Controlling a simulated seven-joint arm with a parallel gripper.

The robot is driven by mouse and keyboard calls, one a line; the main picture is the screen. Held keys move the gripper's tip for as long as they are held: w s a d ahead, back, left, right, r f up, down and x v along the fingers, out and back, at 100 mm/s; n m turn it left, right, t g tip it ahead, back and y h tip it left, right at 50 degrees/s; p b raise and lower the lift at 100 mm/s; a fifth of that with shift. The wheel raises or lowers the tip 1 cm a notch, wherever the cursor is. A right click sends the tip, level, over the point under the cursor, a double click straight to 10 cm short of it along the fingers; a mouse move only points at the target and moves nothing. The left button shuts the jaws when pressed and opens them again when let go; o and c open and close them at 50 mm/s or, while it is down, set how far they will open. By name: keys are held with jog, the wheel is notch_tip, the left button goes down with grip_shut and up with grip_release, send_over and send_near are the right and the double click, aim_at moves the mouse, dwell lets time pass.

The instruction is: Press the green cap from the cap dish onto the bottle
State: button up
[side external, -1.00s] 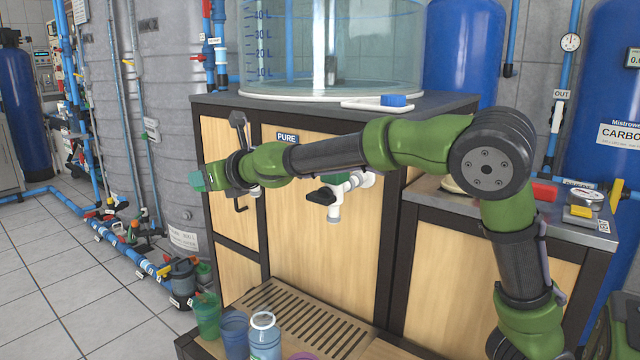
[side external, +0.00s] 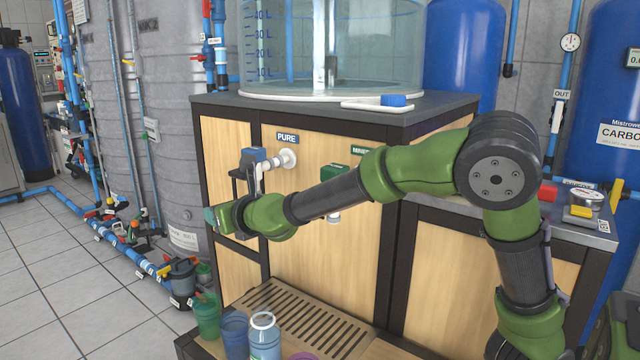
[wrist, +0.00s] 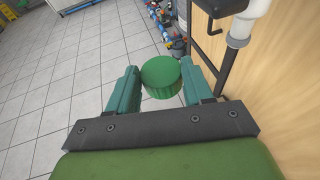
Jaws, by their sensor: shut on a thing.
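My gripper (side external: 211,218) is in front of the wooden cabinet, to the upper left of the bottle and well above it. In the wrist view its two teal fingers are shut on a round green cap (wrist: 161,76), which sits between the fingertips. In the side view the cap cannot be made out. The bottle (side external: 264,338) is clear blue with a white-rimmed open neck, and stands upright at the front of the slatted tray, its base cut off by the picture edge. I cannot identify the cap dish.
A green cup (side external: 206,318) and a blue cup (side external: 234,336) stand left of the bottle. A purple rim (side external: 303,356) shows at the bottom edge. The slatted tray (side external: 345,345) is bare behind the bottle. A blue-handled tap (side external: 254,157) under the PURE label is close above my gripper.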

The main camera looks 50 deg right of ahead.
jog(key=s+d+f+m+g+h, duration=0.3)
jog(key=s+m+h, duration=0.1)
jog(key=s, duration=0.3)
jog(key=s+d+f+m+g+h, duration=0.2)
jog(key=s+d+f+m+h, duration=0.15)
jog(key=s, duration=0.35)
jog(key=s+a+r+n+t+y, duration=0.1)
jog(key=s+a+n+t+y, duration=0.1)
jog(key=a, duration=1.1)
jog(key=shift+h, duration=0.25)
jog(key=shift+w+d+f, duration=0.1)
jog(key=shift+f, duration=1.1)
jog(key=shift+w+f, duration=0.1)
jog(key=shift+f, duration=1.05)
jog(key=shift+f, duration=0.3)
jog(key=shift+f, duration=0.35)
jog(key=o, duration=0.4)
jog(key=c, duration=0.4)
